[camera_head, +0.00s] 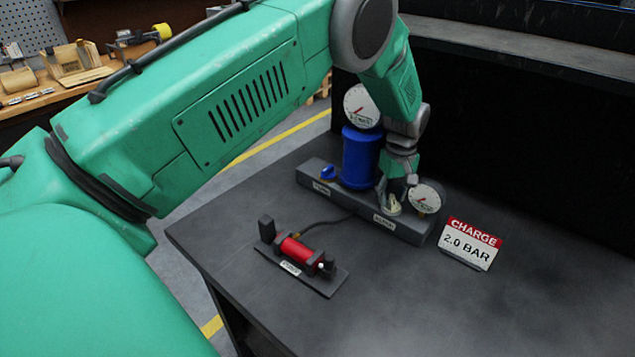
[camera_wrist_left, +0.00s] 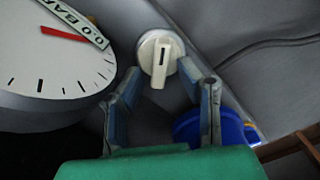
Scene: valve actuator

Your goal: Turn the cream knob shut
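The cream knob (camera_head: 392,205) sits on the right part of the grey manifold block (camera_head: 318,184), beside a small gauge. In the left wrist view the cream knob (camera_wrist_left: 160,52) shows its round face and a raised grip bar with a dark mark, pointing down in the picture. My left gripper (camera_head: 397,188) reaches down over the knob. In the left wrist view its two fingers (camera_wrist_left: 160,72) are spread, one on each side of the knob's lower part, with space between them and the grip bar. Whether a fingertip touches the knob's rim is unclear. My right gripper is not in view.
A small gauge (camera_head: 425,198) stands close right of the knob. A blue cylinder (camera_head: 358,160) with a larger gauge (camera_head: 361,107) and a blue knob (camera_head: 328,173) are left. A red cylinder (camera_head: 297,250) and a "CHARGE 2.0 BAR" sign (camera_head: 470,243) stand on the dark table (camera_head: 370,310).

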